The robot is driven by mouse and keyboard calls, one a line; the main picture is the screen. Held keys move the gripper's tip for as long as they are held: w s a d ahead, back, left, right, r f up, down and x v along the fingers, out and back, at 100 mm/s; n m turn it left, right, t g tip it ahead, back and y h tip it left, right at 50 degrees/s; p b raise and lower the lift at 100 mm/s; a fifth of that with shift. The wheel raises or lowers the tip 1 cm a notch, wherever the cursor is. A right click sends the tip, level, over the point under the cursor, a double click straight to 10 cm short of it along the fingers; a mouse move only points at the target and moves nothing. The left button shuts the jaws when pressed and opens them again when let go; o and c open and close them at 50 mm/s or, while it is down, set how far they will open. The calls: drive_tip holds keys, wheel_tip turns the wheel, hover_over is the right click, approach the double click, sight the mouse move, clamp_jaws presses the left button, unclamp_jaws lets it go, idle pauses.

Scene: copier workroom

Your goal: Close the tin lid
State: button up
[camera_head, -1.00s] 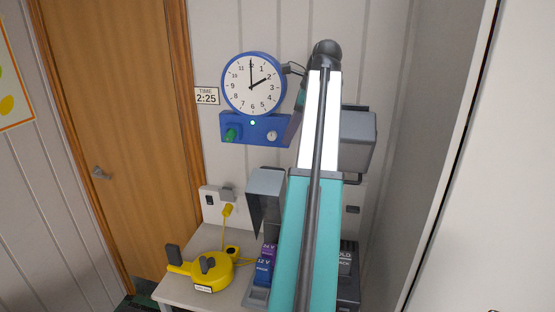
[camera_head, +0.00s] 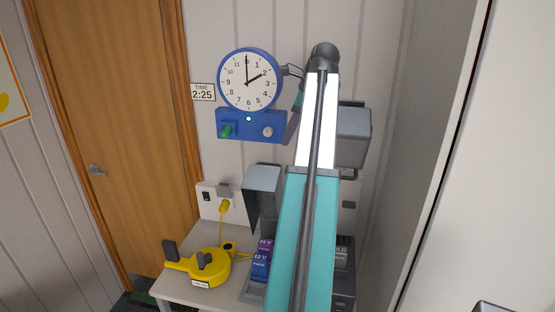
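A grey lid-like panel (camera_head: 262,190) stands raised above the left side of the table, left of my arm. I take it for the tin lid, and it looks open. My arm rises through the middle of the view and bends down behind itself near the clock. A thin dark piece (camera_head: 291,70) at the clock's right edge may be my gripper; its fingers are not clear. It is well above the lid.
A blue clock (camera_head: 249,80) with a control box (camera_head: 250,125) hangs on the wall. A yellow device (camera_head: 205,265) sits at the table's (camera_head: 190,289) left, its cord running to a wall socket. A grey box (camera_head: 354,137) is right of my arm. A wooden door (camera_head: 110,130) stands left.

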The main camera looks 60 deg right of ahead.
sight(277, 165)
drive_tip(key=shift+p+x, duration=1.6)
drive_tip(key=shift+x, duration=3.8)
clamp_jaws()
